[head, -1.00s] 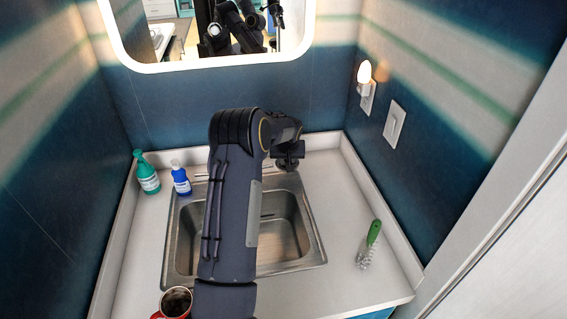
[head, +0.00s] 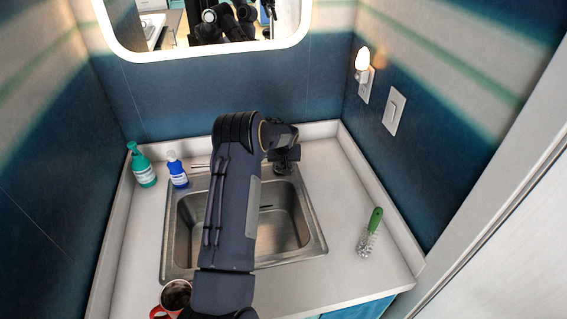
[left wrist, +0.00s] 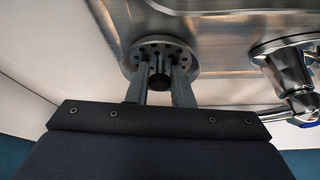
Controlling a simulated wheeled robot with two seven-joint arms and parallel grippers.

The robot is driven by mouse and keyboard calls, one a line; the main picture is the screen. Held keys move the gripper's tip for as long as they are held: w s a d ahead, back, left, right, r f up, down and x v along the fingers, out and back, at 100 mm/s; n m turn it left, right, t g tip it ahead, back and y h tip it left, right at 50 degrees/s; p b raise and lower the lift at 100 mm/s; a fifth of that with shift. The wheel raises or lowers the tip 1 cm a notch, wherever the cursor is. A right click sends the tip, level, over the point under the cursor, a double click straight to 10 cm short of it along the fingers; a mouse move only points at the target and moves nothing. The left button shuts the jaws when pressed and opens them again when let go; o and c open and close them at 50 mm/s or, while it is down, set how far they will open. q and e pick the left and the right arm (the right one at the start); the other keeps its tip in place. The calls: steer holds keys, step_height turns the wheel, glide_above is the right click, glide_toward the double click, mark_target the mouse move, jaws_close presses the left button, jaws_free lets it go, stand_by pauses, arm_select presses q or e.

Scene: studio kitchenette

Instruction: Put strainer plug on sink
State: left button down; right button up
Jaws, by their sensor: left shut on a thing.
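The strainer plug (left wrist: 180,51) is a round grey metal disc with holes and a dark central knob, seen in the left wrist view. My left gripper (left wrist: 160,78) is shut on it at the knob. In the head view my left gripper (head: 285,157) is at the back right corner of the sink (head: 318,240), and the plug is too hidden there to make out. In the left wrist view the plug overlaps the sink's metal rim and the white counter; I cannot tell whether it touches them. My left arm covers the sink's middle. My right gripper is not in view.
A metal faucet (left wrist: 288,72) is close beside the plug in the left wrist view. A green bottle (head: 144,172) and blue bottle (head: 177,174) stand back left. A red mug (head: 160,312) is front left. A green-handled brush (head: 374,222) lies right on open counter.

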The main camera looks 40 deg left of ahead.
arm_select(q)
steer(key=shift+d+f, duration=0.1)
steer(key=c, duration=1.3)
jaws_free()
